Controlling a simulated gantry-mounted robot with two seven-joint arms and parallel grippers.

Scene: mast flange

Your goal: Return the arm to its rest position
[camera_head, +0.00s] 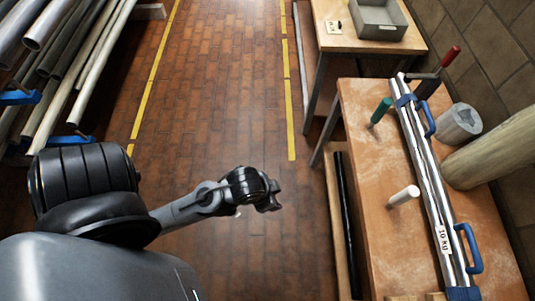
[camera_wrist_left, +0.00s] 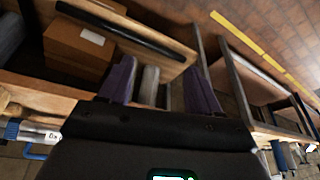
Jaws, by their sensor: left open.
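My left arm (camera_head: 195,206) comes in from the lower left in the head view and reaches out over the brick floor. Its wrist end stops left of the workbench, clear of it. The fingers cannot be made out in the head view. In the left wrist view my left gripper (camera_wrist_left: 162,80) shows two purple fingers spread apart. A pale upright cylinder (camera_wrist_left: 149,86) shows between them, and whether it is near or far I cannot tell. Nothing is clamped. My right gripper is not in view.
The workbench (camera_head: 370,200) at right carries a long metal tube assembly (camera_head: 428,190) with blue handles, a green-handled tool (camera_head: 381,110) and a white cylinder (camera_head: 404,195). A grey tray (camera_head: 379,20) sits on the far table. Racked pipes (camera_head: 95,75) fill the upper left. The floor (camera_head: 225,90) between is clear.

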